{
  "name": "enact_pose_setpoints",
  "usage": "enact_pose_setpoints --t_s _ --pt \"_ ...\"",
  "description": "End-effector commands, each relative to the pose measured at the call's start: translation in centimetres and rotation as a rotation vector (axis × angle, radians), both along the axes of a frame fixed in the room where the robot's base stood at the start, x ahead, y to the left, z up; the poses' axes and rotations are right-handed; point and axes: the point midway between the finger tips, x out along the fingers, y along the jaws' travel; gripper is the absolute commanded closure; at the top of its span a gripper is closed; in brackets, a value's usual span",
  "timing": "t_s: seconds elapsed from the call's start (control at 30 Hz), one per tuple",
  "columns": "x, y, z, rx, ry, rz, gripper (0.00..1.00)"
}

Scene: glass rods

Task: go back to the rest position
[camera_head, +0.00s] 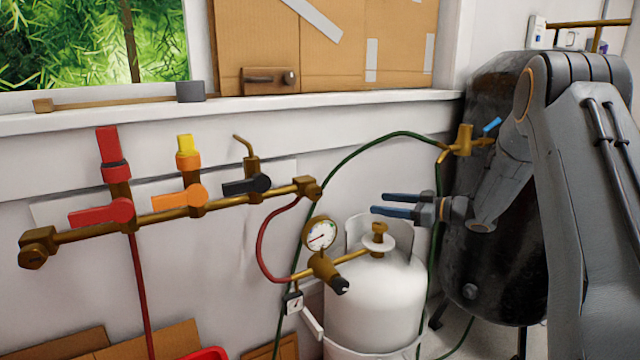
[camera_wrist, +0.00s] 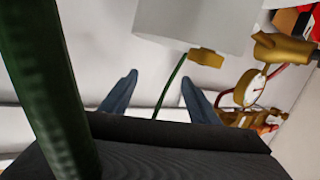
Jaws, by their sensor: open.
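My gripper (camera_head: 388,204) is open and empty in the head view. It points left, above and in front of the white gas cylinder's (camera_head: 372,300) right side. In the wrist view, the two blue fingers of my gripper (camera_wrist: 158,92) stand apart with nothing held between them. A thin green hose shows in the gap, seemingly behind them. My arm (camera_head: 580,150) reaches in from the right of the head view and hides part of the dark tank.
A dark tank (camera_head: 475,240) with a brass valve (camera_head: 464,140) stands close behind my arm. A green hose (camera_head: 345,158) arches beside my gripper. A pressure gauge (camera_head: 320,234) and a brass manifold (camera_head: 155,217) with red, orange and black valve handles lie to the left.

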Motion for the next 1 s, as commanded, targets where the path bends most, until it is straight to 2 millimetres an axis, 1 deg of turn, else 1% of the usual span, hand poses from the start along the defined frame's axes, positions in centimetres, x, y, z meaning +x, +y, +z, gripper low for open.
enact_pose_setpoints --t_s 0.03,0.1,0.17,0.23,0.27,0.37,0.47,0.57,0.6,0.67,0.7,0.77,0.8,0.87,0.9,0.97,1.0 --pt "0.9 1.1 1.5 -0.035 -0.009 -0.063 0.45" --pt "2.0 1.8 3.0 -0.088 -0.007 -0.172 0.45" --pt "2.5 2.2 4.1 -0.133 0.006 -0.262 0.45" --pt "2.4 2.6 5.1 -0.182 0.033 -0.363 0.45" --pt "2.2 2.7 5.5 -0.203 0.048 -0.405 0.45" --pt "0.4 2.9 6.2 -0.271 0.117 -0.532 0.45" --pt "-2.7 3.1 6.3 -0.334 0.212 -0.641 0.45" --pt "-7.1 3.4 5.9 -0.395 0.331 -0.728 0.45" --pt "-9.3 3.6 5.5 -0.419 0.385 -0.755 0.45" --pt "-12.8 4.0 4.9 -0.456 0.471 -0.787 0.45" --pt "-15.3 4.3 4.4 -0.478 0.532 -0.802 0.45" --pt "-19.4 4.9 3.6 -0.512 0.629 -0.816 0.45" --pt "-22.1 5.3 3.1 -0.533 0.690 -0.819 0.45" --pt "-26.1 6.0 2.4 -0.560 0.780 -0.815 0.45" --pt "-28.6 6.5 1.9 -0.578 0.836 -0.808 0.45" --pt "-31.9 7.1 1.4 -0.599 0.911 -0.795 0.45" --pt "-33.9 7.5 1.1 -0.613 0.955 -0.783 0.45"
